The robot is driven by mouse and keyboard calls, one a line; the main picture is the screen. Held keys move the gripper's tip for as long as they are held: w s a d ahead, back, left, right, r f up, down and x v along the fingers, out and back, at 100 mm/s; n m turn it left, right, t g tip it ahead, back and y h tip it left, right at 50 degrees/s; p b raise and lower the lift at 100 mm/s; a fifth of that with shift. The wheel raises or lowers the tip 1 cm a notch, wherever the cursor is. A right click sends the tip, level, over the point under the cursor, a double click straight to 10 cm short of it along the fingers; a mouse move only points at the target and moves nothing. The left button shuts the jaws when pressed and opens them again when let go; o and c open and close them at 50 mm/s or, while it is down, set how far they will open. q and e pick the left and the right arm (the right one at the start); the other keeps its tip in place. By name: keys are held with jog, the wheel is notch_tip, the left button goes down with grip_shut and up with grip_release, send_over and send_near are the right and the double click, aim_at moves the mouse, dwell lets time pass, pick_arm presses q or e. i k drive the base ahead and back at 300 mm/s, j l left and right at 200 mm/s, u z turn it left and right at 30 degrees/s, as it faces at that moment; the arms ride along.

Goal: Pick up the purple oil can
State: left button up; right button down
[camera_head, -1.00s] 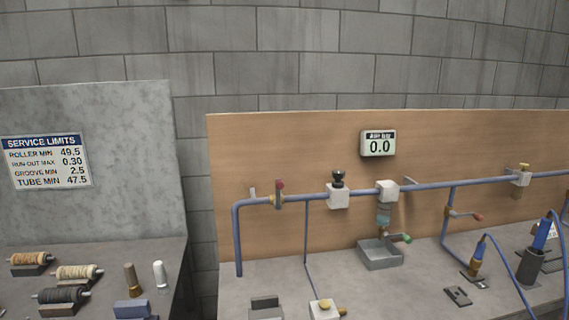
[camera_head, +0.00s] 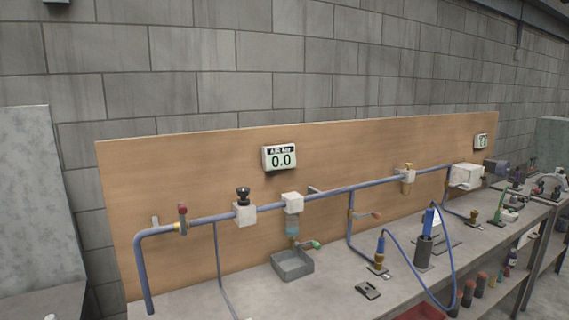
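A small dark purple item (camera_head: 512,257) stands at the lower right, below the bench top. It is too small to tell for sure whether it is the purple oil can. Neither of my grippers is in view.
A long grey bench (camera_head: 340,297) carries blue piping along a wooden backboard (camera_head: 190,180). A grey tray (camera_head: 292,264), a blue cylinder in a dark holder (camera_head: 424,252) and a looping blue hose stand on it.

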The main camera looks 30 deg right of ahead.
aim_at(511, 258)
jog(key=z, duration=2.3)
jog(key=i+l+z, duration=0.3)
jog(key=i, duration=0.4)
jog(key=i+z, duration=0.35)
jog(key=i, duration=0.3)
jog(key=i+l+u, duration=0.1)
jog(key=i, duration=2.25)
jog(key=l, duration=0.05)
